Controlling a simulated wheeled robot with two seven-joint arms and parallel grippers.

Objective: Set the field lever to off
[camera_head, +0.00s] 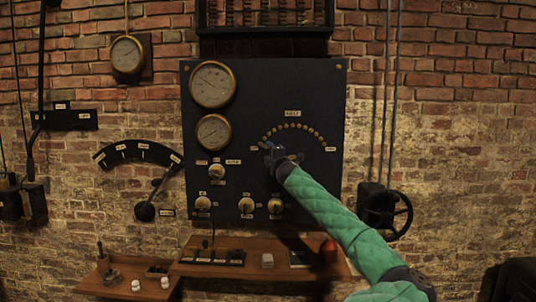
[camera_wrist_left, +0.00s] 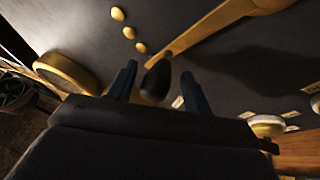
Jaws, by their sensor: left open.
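The field lever is a brass arm (camera_wrist_left: 210,28) with a black handle (camera_wrist_left: 156,82), seen in the left wrist view. In the head view my gripper mostly hides it, at the left end of an arc of brass studs (camera_head: 292,126) on the dark panel. A small label (camera_head: 292,114) sits above the arc, with one at each end; their text is too small to read surely. My left gripper (camera_head: 269,147) is at the arc's left end. In the left wrist view its two fingers (camera_wrist_left: 158,68) are apart, with the handle between them; contact cannot be told.
The panel (camera_head: 325,90) also bears two round gauges (camera_head: 213,85) and several knobs (camera_head: 275,205) below my gripper. A wooden shelf (camera_head: 205,270) stands beneath. A handwheel (camera_head: 385,212) is at the right, and another lever (camera_head: 157,190) on a dial at the left.

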